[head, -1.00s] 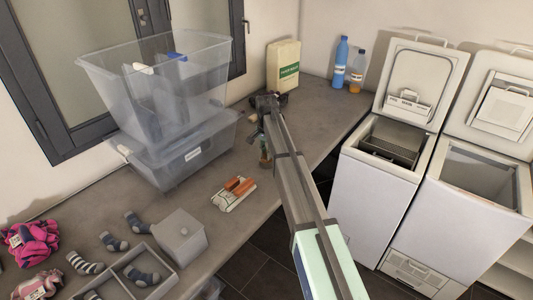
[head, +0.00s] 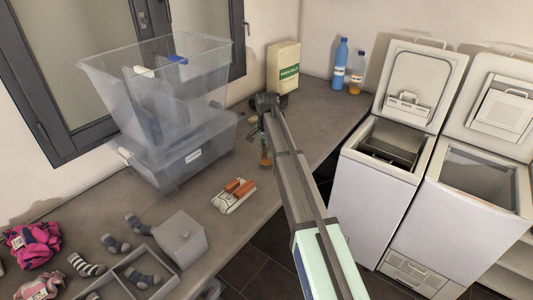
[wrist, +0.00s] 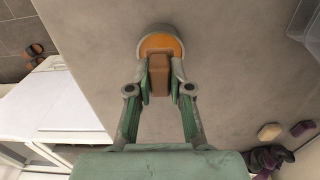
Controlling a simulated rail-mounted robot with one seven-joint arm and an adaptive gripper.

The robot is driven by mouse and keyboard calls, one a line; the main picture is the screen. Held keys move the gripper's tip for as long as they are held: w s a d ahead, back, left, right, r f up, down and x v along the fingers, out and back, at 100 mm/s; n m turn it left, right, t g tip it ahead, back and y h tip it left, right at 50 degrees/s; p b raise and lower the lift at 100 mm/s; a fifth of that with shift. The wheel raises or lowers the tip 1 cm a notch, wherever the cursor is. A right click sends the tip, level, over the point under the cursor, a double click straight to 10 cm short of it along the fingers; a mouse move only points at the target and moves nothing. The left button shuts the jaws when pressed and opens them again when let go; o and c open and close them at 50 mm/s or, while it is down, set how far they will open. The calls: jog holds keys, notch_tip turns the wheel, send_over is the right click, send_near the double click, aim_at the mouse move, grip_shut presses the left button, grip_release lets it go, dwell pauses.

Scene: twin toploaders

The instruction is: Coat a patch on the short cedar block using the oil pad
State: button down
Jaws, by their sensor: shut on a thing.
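My gripper (wrist: 160,85) is shut on a small brown block (wrist: 160,68), which looks like the short cedar block, in the wrist view. Just beyond the fingertips is a round, pale-rimmed dish with an orange face (wrist: 161,43), which looks like the oil pad. The block's far end overlaps the dish's near edge in this view. I cannot tell whether they touch. In the head view my gripper (head: 265,149) points down over the counter, partly hidden by my arm, with the orange of the dish (head: 266,162) just below it.
A tan block (wrist: 269,131), a purple block (wrist: 302,128) and a dark object (wrist: 268,158) lie at the lower right. Clear stacked bins (head: 190,150) stand left of my arm. A white pack with orange pieces (head: 232,197) lies nearer. Open toploaders (head: 385,185) flank the counter.

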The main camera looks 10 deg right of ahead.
jog(key=shift+r+p, duration=1.1)
jog(key=shift+r, duration=1.4)
